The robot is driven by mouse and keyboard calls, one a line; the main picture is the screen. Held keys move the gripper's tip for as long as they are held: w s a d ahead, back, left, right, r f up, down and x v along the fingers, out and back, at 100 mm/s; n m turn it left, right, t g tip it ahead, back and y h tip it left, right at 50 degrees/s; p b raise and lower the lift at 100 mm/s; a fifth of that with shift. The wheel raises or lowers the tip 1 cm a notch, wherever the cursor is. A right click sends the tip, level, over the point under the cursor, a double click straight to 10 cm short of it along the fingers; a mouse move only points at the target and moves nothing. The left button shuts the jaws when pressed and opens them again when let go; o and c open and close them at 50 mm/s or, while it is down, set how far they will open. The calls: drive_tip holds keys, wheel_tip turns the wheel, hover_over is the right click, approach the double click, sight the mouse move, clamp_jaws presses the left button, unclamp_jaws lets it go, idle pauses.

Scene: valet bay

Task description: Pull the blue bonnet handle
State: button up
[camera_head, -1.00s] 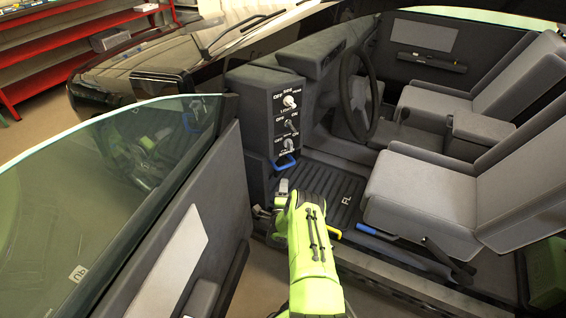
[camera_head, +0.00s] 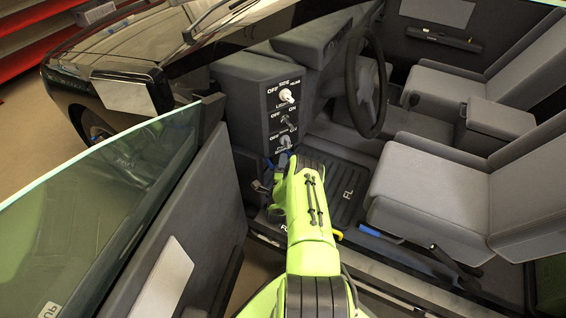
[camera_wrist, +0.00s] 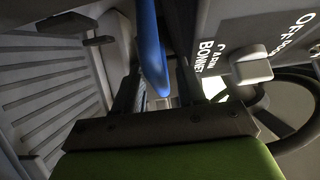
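The blue bonnet handle (camera_wrist: 152,45) shows close up in the wrist view as a long blue bar running down from the top edge. The word BONNET is printed on the dark panel beside it. My gripper (camera_wrist: 157,82) has its two dark fingers apart, one on each side of the bar's lower end. I cannot tell whether either finger touches it. In the head view only bits of blue (camera_head: 268,163) show at the foot of the switch panel (camera_head: 281,115). My green arm hides most of the handle and my fingertips there.
Knobs sit on the panel above the handle, including a pale one (camera_head: 286,96). The open car door (camera_head: 195,220) stands left of my arm. The steering wheel (camera_head: 366,85) and front seat (camera_head: 425,190) are to the right.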

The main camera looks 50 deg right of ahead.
clamp_jaws()
drive_tip(key=s+p, duration=0.2)
drive_tip(key=s, duration=0.1)
drive_tip(key=shift+a+f, duration=0.2)
drive_tip(key=shift+a, duration=0.2)
drive_tip(key=shift+c, duration=1)
unclamp_jaws()
drive_tip(key=o, duration=0.3)
drive_tip(key=shift+s+r, duration=0.15)
drive_tip(key=shift+s, duration=0.05)
drive_tip(key=shift+w, duration=0.15)
